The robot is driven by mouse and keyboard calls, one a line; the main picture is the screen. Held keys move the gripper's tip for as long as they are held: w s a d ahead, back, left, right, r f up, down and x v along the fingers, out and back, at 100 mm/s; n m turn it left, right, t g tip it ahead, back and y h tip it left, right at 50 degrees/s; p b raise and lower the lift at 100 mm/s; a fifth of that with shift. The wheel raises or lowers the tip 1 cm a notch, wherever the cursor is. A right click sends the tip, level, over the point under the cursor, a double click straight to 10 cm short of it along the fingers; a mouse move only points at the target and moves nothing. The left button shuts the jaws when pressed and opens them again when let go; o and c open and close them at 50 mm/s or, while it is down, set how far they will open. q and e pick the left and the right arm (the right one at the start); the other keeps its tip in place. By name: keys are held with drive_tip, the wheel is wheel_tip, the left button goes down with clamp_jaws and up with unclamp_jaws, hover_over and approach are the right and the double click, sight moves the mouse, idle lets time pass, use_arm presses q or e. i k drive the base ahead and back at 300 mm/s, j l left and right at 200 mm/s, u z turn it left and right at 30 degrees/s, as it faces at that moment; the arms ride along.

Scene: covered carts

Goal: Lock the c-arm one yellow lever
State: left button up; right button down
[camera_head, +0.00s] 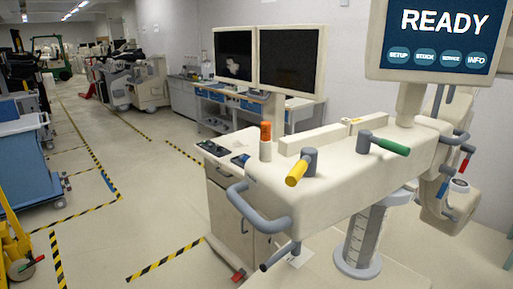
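The c-arm cart (345,185) stands at the right, with a cream-coloured body and a grey column below it. The yellow lever (297,173) sits on top of its near end, on a grey pivot, and its yellow handle points toward the lower left. A green lever (392,147) on another grey pivot lies farther right on the same top and points to the right. Whether the yellow lever is locked cannot be told from this view. Neither of my grippers is in view.
A grey handle (258,213) juts from the cart's left end. A screen reading READY (433,38) rises above. An orange-topped post (265,140) and a cabinet (228,200) stand behind. A blue cart (25,165) is far left. Taped floor between is clear.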

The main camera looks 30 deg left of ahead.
sight(306, 166)
drive_tip(key=k+j, duration=0.1)
drive_tip(key=j, duration=1)
drive_tip(key=k+j, duration=0.15)
drive_tip(key=j, duration=0.35)
drive_tip(key=z, duration=0.05)
